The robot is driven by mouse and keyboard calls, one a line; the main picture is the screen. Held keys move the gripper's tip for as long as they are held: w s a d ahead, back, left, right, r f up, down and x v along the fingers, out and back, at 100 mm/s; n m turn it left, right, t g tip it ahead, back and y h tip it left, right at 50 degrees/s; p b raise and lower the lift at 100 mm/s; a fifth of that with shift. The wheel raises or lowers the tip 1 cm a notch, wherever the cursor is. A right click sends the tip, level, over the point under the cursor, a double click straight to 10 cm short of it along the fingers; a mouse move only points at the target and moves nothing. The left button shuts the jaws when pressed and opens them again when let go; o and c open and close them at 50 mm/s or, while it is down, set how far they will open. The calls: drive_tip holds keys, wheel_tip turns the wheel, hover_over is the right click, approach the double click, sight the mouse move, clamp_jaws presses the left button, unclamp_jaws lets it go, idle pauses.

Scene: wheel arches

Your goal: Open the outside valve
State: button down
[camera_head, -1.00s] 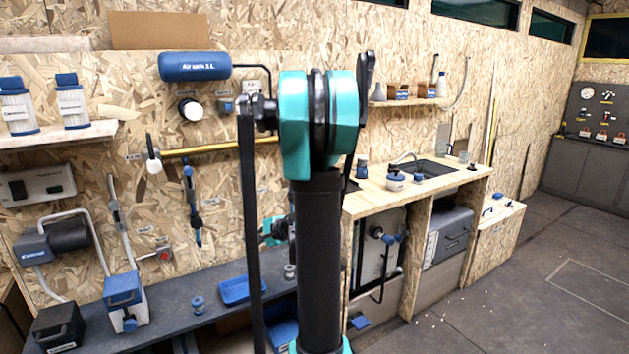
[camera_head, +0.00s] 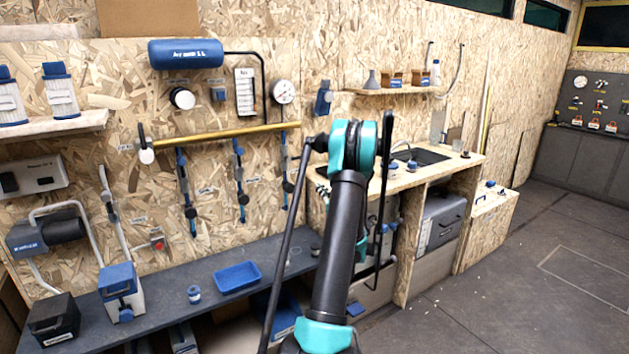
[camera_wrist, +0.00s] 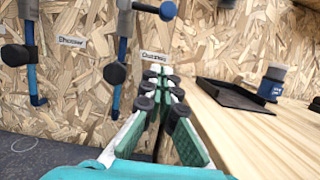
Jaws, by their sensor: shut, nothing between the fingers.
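Several blue pipes with dark knobs hang below a brass pipe (camera_head: 220,137) on the wall. In the wrist view, the label by the right-hand pipe seems to read "Outside" (camera_wrist: 157,57). That pipe (camera_wrist: 123,45) has a dark round knob (camera_wrist: 115,73) and a blue-and-black handle (camera_wrist: 155,9) above, cut by the frame edge. In the head view it appears to be the rightmost pipe (camera_head: 285,165). My gripper (camera_wrist: 162,82) is shut and empty, right of the knob and below the label, apparently touching nothing. My arm hides it in the head view.
The wooden counter (camera_head: 400,181) with a dark sink (camera_head: 428,157) stands right of the pipes. A dark tray (camera_wrist: 235,95) lies on its near end. The low grey bench (camera_head: 165,278) holds a blue tray (camera_head: 237,276). Floor is free at right.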

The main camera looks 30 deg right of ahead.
sight(298, 158)
drive_tip(key=w+r, duration=0.6)
drive_tip(key=w, duration=0.2)
drive_tip(key=shift+w+a+r, duration=0.15)
drive_tip(key=shift+w+a, duration=0.1)
drive_tip(key=shift+w, duration=0.15)
drive_tip(key=shift+d+r+n, duration=0.15)
drive_tip(key=shift+r+n, duration=0.05)
drive_tip(key=shift+n, duration=0.3)
